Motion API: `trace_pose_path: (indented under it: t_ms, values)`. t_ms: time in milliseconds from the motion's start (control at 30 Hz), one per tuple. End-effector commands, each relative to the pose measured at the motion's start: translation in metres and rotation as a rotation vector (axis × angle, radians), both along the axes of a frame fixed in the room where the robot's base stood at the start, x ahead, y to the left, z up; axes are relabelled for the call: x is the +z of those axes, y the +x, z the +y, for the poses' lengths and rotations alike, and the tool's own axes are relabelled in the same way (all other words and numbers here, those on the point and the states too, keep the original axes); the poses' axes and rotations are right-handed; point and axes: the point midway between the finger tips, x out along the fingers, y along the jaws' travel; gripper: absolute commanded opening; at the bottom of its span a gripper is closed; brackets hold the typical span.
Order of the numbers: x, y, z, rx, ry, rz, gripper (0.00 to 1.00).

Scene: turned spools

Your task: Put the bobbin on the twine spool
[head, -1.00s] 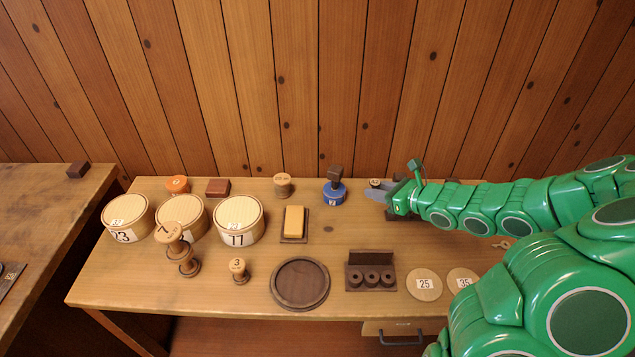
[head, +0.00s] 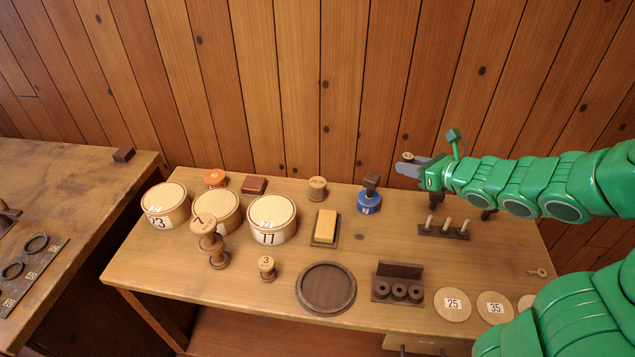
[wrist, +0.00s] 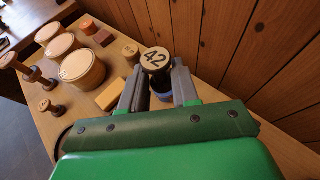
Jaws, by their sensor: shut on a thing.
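My gripper (head: 410,168) is shut on a small round wooden piece with a pale top (head: 408,157), held above the table's back right against the wall. In the wrist view the piece (wrist: 155,59) reads 42 and has a dark rim; I take it as the bobbin. Its lower part is partly hidden by the fingers. Which is the twine spool I cannot tell.
Three round boxes (head: 272,219) stand at the left. A yellow block (head: 325,226), a round dark tray (head: 352,289), a dark holed rack (head: 398,292) and a peg rack (head: 444,231) occupy the middle and right. Flat numbered discs (head: 452,304) lie at front right.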

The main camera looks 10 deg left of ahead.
Motion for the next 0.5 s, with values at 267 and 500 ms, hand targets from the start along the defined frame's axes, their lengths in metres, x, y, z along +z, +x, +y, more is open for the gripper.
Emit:
trace_pose_path:
  t_ms: [267, 500]
  values:
    - [0.006, 0.03, 0.043, -0.013, 0.0, 0.001, 0.02]
    - [0.008, 0.05, 0.081, -0.026, 0.003, 0.0, 0.02]
